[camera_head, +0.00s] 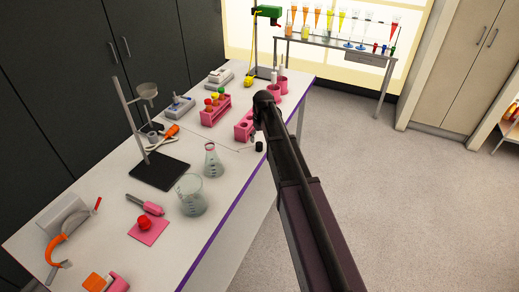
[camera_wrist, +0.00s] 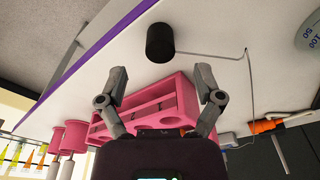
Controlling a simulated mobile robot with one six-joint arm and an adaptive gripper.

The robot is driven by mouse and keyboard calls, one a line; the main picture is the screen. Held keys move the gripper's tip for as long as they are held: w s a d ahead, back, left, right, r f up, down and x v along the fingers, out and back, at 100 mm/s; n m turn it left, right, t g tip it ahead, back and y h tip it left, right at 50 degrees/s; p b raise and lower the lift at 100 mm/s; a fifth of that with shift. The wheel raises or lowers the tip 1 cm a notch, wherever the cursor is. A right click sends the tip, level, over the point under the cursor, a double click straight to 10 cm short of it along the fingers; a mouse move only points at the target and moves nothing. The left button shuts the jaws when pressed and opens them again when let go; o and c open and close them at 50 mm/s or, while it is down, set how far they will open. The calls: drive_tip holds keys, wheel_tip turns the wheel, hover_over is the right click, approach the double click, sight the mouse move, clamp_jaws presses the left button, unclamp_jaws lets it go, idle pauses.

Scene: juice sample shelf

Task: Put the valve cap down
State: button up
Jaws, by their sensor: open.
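A small black cylinder (camera_head: 259,147), which looks like the valve cap, stands on the white bench (camera_head: 225,205) near its purple front edge. In the wrist view the black cylinder (camera_wrist: 160,43) lies beyond my fingertips, apart from them. My gripper (camera_wrist: 160,80) is open, with nothing between its fingers. In the head view my arm hides most of the gripper.
A pink rack (camera_wrist: 150,105) sits close to my fingers in the wrist view. A thin bent wire (camera_wrist: 215,54) runs beside the black cylinder. A flask (camera_head: 213,163) and a beaker (camera_head: 191,195) stand nearer on the bench; pink cups (camera_head: 274,93) stand farther back.

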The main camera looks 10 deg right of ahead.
sight(259, 144)
idle(0.3)
drive_tip(key=shift+w+a+f+b, duration=0.1)
drive_tip(key=shift+w+f+b, duration=0.05)
drive_tip(key=shift+f+b, duration=1.15)
drive_tip(key=shift+w+f+b, duration=0.15)
drive_tip(key=shift+f+b, duration=1.15)
drive_tip(key=c, duration=1)
